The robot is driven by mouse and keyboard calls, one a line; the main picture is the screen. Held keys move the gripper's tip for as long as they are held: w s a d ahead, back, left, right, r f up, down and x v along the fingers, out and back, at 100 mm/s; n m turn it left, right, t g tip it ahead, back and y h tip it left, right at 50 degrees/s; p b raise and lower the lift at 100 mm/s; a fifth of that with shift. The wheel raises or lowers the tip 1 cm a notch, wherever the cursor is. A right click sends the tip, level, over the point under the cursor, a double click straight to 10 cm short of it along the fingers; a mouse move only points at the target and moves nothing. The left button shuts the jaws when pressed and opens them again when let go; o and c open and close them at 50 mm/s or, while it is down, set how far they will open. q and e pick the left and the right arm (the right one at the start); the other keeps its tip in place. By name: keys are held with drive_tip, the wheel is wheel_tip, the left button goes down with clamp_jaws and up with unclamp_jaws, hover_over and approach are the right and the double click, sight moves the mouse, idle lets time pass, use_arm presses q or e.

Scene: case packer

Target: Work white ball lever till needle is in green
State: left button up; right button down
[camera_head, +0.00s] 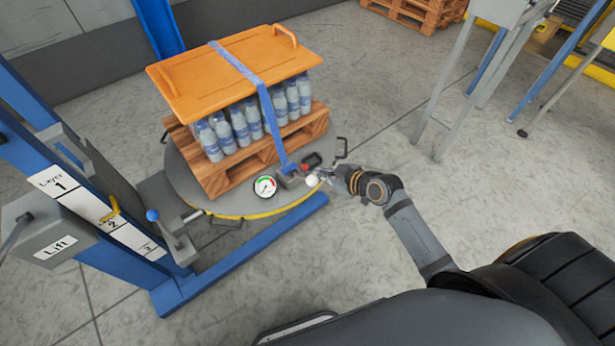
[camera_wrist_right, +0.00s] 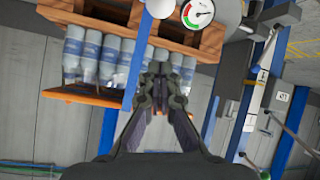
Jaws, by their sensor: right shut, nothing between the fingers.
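The white ball (camera_head: 312,181) of the lever sits at the front of the turntable, by the lower end of a blue strap (camera_head: 262,92). It also shows at the top edge of the right wrist view (camera_wrist_right: 160,8). A round gauge (camera_head: 265,186) with green and red zones is left of the ball; in the wrist view the gauge (camera_wrist_right: 198,13) is partly cut off. The needle is too small to read surely. My right gripper (camera_head: 330,178) is shut and empty, just right of the ball; I cannot tell whether they touch. My left gripper is not in view.
The strap runs over an orange lid (camera_head: 230,72) on bottles (camera_head: 240,128) and a wooden pallet (camera_head: 222,178). The blue lift frame (camera_head: 240,252) with a blue ball lever (camera_head: 152,215) stands left. Grey stand legs (camera_head: 440,95) are back right. Floor between is clear.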

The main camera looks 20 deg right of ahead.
sight(310, 178)
drive_tip(key=w+f, duration=0.2)
drive_tip(key=w+a+f, duration=0.1)
drive_tip(key=w+f, duration=0.1)
drive_tip(key=w+a+f+p, duration=0.1)
drive_tip(key=f, duration=0.1)
drive_tip(key=shift+w+a+f, duration=0.15)
drive_tip(key=shift+w+f, duration=0.1)
drive_tip(key=shift+w, duration=0.15)
drive_tip(key=shift+s+d+f, duration=0.2)
drive_tip(key=shift+s+d, duration=0.1)
drive_tip(key=shift+f, duration=0.1)
